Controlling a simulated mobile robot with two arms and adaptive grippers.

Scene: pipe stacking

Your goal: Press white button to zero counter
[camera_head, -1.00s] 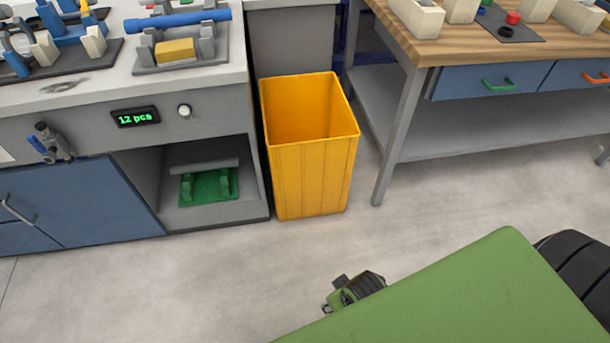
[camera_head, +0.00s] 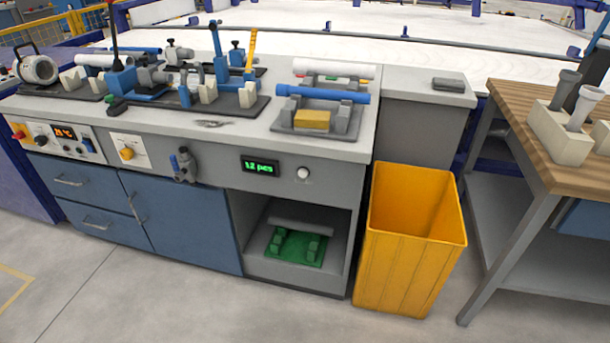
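The white button (camera_head: 303,173) is a small round knob on the grey front panel of the workbench (camera_head: 215,150). The counter (camera_head: 260,166) is a small black display just left of the button, with green text that appears to read "12 pcs". Neither gripper shows in the head view now, so nothing of mine is near the button.
A yellow bin (camera_head: 408,240) stands on the floor right of the button. A wooden-topped table (camera_head: 520,120) is at the right. A blue pipe (camera_head: 322,94) rests on a holder above the button. An open shelf below holds a green fixture (camera_head: 296,248). Floor in front is clear.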

